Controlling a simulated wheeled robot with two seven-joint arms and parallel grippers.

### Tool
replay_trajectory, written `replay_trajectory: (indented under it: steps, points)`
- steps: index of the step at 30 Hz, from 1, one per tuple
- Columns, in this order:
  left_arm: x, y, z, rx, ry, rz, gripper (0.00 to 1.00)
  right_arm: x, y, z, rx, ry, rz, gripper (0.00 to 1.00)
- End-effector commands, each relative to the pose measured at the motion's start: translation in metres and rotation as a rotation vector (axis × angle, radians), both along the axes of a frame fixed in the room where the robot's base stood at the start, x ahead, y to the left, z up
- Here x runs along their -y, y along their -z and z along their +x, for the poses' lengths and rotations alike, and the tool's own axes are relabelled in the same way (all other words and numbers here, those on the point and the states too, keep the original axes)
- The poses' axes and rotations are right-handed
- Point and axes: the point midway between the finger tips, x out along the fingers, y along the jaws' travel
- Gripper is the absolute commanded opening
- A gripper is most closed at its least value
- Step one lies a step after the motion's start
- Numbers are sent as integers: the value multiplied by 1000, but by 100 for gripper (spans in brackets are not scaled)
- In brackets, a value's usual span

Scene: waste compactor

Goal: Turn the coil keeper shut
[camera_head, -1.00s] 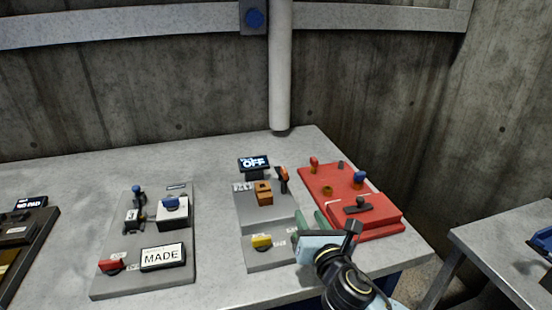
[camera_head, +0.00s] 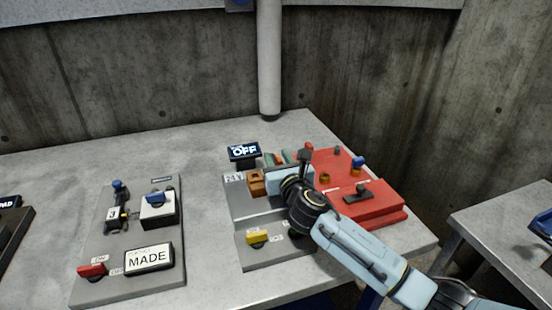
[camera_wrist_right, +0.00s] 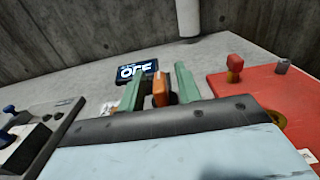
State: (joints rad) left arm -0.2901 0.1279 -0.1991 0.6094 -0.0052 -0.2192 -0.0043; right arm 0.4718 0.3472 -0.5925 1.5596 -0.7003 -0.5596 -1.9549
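The middle grey panel (camera_head: 262,213) has an orange-and-black upright handle, which I take to be the coil keeper. In the right wrist view this orange handle (camera_wrist_right: 161,90) stands between the two green fingers of my right gripper (camera_wrist_right: 159,82), with a gap visible on each side. In the head view my right gripper (camera_head: 278,157) reaches over the back right of the panel and hides most of the handle. A display reading OFF (camera_head: 244,151) stands behind; it also shows in the wrist view (camera_wrist_right: 138,72). My left gripper is not in view.
An orange-brown block (camera_head: 256,184) sits just left of my gripper. A yellow switch (camera_head: 257,237) is at the panel's front. A red unit (camera_head: 385,207) with knobs stands close on the right.

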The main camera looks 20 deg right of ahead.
Motion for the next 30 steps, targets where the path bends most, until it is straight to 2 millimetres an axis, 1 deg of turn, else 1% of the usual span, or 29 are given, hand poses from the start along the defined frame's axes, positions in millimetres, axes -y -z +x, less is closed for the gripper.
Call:
replay_trajectory:
  steps: [1, 6, 15, 23, 30]
  points:
    - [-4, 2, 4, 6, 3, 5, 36, 0, 0, 6, 1, 1, 0, 34]
    - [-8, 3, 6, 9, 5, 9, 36, -1, 0, 15, 0, 0, 1, 34]
    - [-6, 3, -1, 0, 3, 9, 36, -1, 0, 16, 0, 0, 1, 34]
    - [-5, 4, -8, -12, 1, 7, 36, 0, 0, 16, 0, 0, 1, 0]
    - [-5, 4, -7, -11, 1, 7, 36, 0, 0, 16, 0, 0, 1, 0]
